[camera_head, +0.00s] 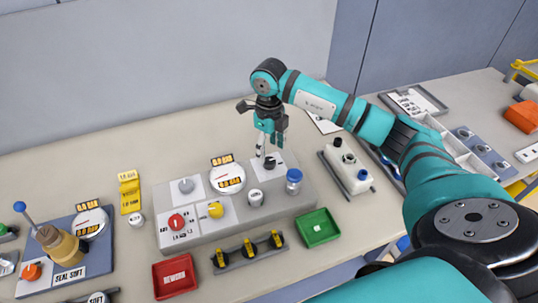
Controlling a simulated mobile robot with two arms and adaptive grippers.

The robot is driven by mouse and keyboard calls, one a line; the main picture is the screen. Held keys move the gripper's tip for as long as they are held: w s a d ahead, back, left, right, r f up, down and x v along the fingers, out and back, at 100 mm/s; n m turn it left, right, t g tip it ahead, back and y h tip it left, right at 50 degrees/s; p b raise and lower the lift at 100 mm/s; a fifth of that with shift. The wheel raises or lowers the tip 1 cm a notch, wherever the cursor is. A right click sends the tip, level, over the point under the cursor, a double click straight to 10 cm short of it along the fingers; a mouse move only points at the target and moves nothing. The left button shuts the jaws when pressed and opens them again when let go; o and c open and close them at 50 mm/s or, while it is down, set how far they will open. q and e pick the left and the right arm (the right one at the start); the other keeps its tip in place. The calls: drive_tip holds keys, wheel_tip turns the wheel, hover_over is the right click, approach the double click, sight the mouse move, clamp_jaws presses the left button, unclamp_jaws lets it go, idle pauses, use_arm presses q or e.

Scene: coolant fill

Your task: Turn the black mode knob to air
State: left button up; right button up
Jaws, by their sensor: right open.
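The black mode knob (270,163) sits on a white label plate at the back right of the grey control box (206,236). My right gripper (270,149) points down just above the knob, with its fingers apart. I cannot tell whether the fingertips touch the knob. The gripper partly covers the plate, and the air mark on it cannot be read. My left gripper is not in view.
The box also carries a red knob (176,221), a yellow knob (215,209), a round gauge (227,179) and a blue-capped cylinder (294,181). A red tray (174,277) and a green tray (318,228) lie in front. The table behind the box is clear.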

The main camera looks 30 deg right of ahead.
sight(269, 160)
wheel_tip(269, 160, down, 4)
drive_tip(key=shift+s+r+p, duration=0.1)
drive_tip(key=shift+p, duration=0.25)
drive_tip(key=shift+f, duration=0.5)
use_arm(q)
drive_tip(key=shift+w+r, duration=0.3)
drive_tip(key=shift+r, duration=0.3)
use_arm(e)
drive_tip(key=c, duration=1.1)
